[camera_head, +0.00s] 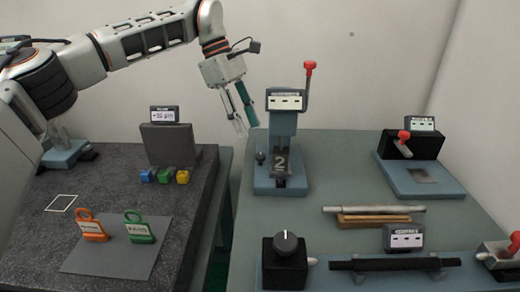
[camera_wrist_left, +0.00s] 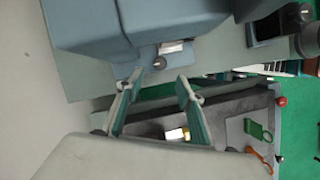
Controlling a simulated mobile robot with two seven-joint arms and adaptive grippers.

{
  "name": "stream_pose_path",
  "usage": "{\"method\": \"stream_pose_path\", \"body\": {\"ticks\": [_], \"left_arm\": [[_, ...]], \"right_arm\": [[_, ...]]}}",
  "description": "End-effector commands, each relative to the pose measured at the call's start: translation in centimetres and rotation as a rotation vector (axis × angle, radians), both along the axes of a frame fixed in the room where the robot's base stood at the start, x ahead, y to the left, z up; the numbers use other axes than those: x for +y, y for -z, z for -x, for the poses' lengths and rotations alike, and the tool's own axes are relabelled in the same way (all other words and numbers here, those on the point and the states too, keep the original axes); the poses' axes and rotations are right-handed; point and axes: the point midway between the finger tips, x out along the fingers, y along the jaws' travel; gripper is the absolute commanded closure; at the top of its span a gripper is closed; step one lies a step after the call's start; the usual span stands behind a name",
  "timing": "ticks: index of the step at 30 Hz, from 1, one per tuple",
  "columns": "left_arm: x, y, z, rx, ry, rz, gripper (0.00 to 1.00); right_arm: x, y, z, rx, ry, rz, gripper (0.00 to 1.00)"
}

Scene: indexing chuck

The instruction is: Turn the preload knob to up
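A black round knob (camera_head: 286,243) with a light pointer line sits on a black box at the front of the green-grey table. Its line looks to point roughly up; no writing on it can be read. A smaller dark knob (camera_head: 261,157) sits at the left side of the blue press marked 2 (camera_head: 283,125); it also shows in the left wrist view (camera_wrist_left: 160,62). My left gripper (camera_head: 246,124) hangs behind and left of the press, apart from both knobs. Its two fingers (camera_wrist_left: 160,78) are spread with nothing between them. My right gripper is out of view.
A red-tipped lever (camera_head: 309,69) rises from the press. A black bar (camera_head: 395,264) and a metal rod (camera_head: 373,209) lie at the front right. A black clamp block (camera_head: 412,145) stands at the back right. A gap separates the dark left table (camera_head: 110,190).

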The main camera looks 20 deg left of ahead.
Motion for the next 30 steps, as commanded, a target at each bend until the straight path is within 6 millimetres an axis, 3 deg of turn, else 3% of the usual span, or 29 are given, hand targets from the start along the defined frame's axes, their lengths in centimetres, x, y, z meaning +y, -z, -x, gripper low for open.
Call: {"method": "stream_pose_path", "body": {"ticks": [16,29,30], "left_arm": [[-2.5,6.4,0.3,0.003,0.001,0.001,0.63],[-2.9,7.2,0.3,0.000,-0.001,0.000,0.63],[-2.9,7.2,0.3,0.000,-0.001,0.000,0.71]], "right_arm": [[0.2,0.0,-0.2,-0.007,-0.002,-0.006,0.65],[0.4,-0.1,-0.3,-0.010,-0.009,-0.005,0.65],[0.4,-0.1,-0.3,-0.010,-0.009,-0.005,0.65]]}}
